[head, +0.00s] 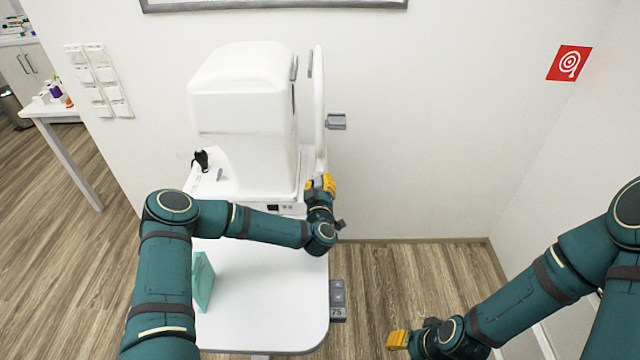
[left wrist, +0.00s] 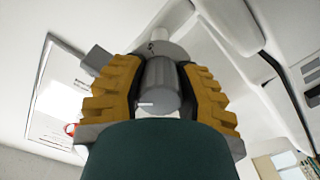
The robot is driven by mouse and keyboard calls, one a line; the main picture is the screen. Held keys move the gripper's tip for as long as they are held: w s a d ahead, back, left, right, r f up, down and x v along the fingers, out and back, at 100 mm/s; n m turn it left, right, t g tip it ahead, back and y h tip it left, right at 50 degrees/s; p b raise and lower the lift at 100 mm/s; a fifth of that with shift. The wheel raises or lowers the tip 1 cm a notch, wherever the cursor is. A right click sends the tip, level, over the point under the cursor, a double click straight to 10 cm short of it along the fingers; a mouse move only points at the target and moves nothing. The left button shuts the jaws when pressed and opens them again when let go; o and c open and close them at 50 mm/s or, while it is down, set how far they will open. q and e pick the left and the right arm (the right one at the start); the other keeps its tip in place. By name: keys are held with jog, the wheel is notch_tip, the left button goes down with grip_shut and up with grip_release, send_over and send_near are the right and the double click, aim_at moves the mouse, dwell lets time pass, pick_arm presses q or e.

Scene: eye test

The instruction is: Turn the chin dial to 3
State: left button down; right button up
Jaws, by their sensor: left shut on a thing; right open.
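The white eye-test machine (head: 240,95) stands on a white table (head: 265,320). My left gripper (head: 322,184) is at the machine's lower right side, by the foot of its upright head frame (head: 319,90). In the left wrist view its yellow fingers are shut on a grey cylindrical dial (left wrist: 160,85), one on each side. The dial has a short white line on its face. A light disc (left wrist: 168,51) with a small dark mark shows behind it; I cannot read the mark. The head view hides the dial. My right gripper (head: 397,340) is open and empty, right of the table.
A teal box (head: 203,282) stands on the table's left side. A grey control panel (head: 338,300) reading 75 is on its right edge. A grey piece (head: 336,121) sticks out from the head frame. The floor right of the table is clear.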

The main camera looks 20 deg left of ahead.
pick_arm(q)
jog(key=shift+n+b, duration=0.4)
jog(key=shift+n, duration=0.5)
jog(key=n+b, duration=0.2)
jog(key=n, duration=0.1)
jog(key=shift+n, duration=0.4)
jog(key=shift+n+b, duration=1.15)
jog(key=shift+n, duration=1.05)
jog(key=shift+r, duration=0.1)
jog(key=c, duration=0.6)
grip_release()
